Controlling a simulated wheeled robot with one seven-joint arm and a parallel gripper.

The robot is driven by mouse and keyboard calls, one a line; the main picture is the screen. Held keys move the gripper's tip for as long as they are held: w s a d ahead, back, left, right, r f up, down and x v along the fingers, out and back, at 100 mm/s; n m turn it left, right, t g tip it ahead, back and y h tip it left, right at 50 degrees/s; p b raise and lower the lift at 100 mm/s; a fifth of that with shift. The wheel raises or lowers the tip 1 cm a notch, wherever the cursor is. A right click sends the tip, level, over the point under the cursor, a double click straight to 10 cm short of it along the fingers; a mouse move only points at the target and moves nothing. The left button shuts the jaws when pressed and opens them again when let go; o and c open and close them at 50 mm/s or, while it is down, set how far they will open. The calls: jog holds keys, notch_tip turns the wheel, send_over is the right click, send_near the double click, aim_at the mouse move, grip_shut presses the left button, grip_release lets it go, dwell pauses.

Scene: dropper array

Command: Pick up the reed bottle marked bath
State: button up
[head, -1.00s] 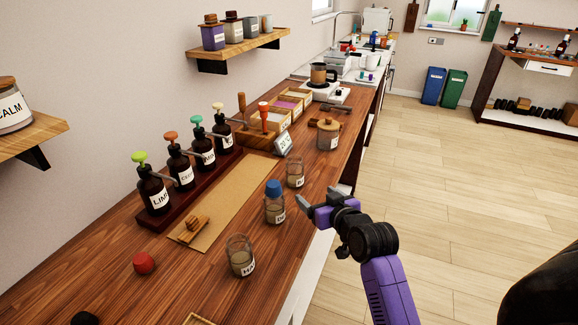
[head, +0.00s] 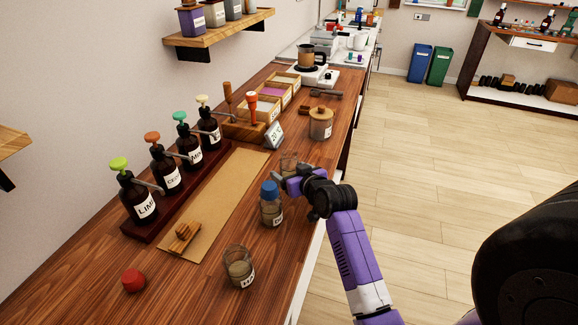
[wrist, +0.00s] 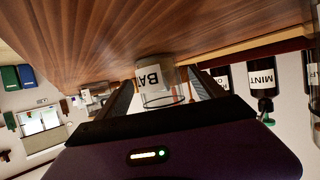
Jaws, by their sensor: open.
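An open clear glass bottle (wrist: 158,80) shows upside down in the wrist view, with a white label on which "BA" can be read. It stands between the two spread fingers of my gripper (wrist: 163,88). In the head view this bottle (head: 289,161) is small, uncapped and partly hidden behind my gripper (head: 283,176), which is low over the counter's front edge. My gripper is open. I cannot tell whether either finger touches the glass.
A blue-capped bottle (head: 270,208) stands close in front of my gripper, and an open jar (head: 239,268) nearer. A lidded jar (head: 321,124) stands farther back. Pump bottles (head: 138,198) line a dark rack at left. A red cap (head: 133,280) lies on the wooden counter (head: 190,292).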

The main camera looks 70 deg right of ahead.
jog(key=shift+w+d+f, duration=0.3)
jog(key=shift+w+d, duration=0.05)
jog(key=shift+w, duration=0.05)
jog(key=c, duration=1.7)
jog(key=shift+o, duration=0.2)
jog(key=shift+r, duration=0.2)
